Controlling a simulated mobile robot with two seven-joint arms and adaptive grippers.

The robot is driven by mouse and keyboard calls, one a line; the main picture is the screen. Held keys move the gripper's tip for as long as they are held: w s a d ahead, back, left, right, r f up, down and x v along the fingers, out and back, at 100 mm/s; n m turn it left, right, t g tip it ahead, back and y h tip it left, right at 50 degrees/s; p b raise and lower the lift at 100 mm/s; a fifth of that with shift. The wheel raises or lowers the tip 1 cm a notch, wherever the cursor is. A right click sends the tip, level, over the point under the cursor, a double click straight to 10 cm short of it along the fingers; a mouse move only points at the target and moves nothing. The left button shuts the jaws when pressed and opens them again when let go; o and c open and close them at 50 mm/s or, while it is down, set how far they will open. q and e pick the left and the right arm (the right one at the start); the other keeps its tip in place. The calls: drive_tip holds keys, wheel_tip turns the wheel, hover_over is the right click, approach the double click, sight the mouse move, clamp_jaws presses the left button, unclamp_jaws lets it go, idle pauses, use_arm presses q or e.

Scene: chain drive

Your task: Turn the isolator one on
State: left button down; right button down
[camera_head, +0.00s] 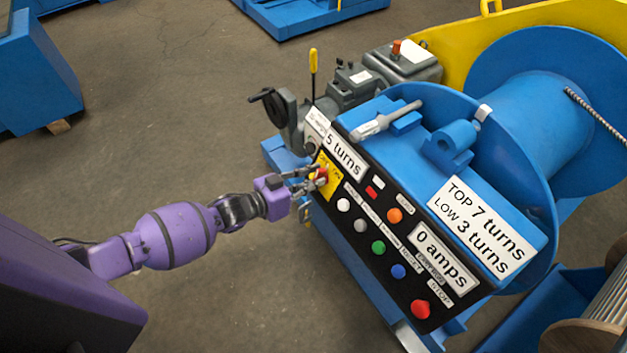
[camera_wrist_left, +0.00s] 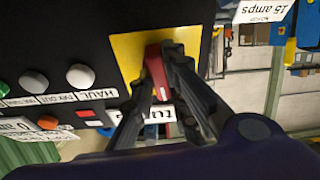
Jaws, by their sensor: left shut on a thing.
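The isolator's red handle (camera_head: 322,173) sits on a yellow plate (camera_head: 331,187) at the far left end of the black control panel (camera_head: 381,217). My left gripper (camera_head: 312,178) reaches it from the left and is shut on the handle. In the left wrist view, the two dark fingers of the gripper (camera_wrist_left: 157,80) lie on either side of the red handle (camera_wrist_left: 155,68), in front of the yellow plate (camera_wrist_left: 128,52). The fingers hide part of the handle and plate, and I cannot read the plate's marking. My right gripper is not in view.
Close by on the panel are a white button (camera_head: 343,204), an orange one (camera_head: 394,215), a green one (camera_head: 378,247), a blue one (camera_head: 398,271) and a red one (camera_head: 420,309). A "5 turns" display (camera_head: 344,156) is above the handle. The floor (camera_head: 200,110) left of the machine is clear.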

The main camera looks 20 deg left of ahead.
use_arm(q)
drive_tip(key=m+g+h, duration=0.1)
drive_tip(key=m, duration=0.4)
drive_tip(key=shift+b, duration=0.35)
drive_tip(key=m, duration=0.3)
drive_tip(key=m+g, duration=0.1)
drive_tip(key=m, duration=0.2)
drive_tip(key=shift+m+h, duration=0.3)
drive_tip(key=c, duration=1.7)
unclamp_jaws()
drive_tip(key=v, duration=1.2)
drive_tip(key=shift+w+a+r, duration=0.15)
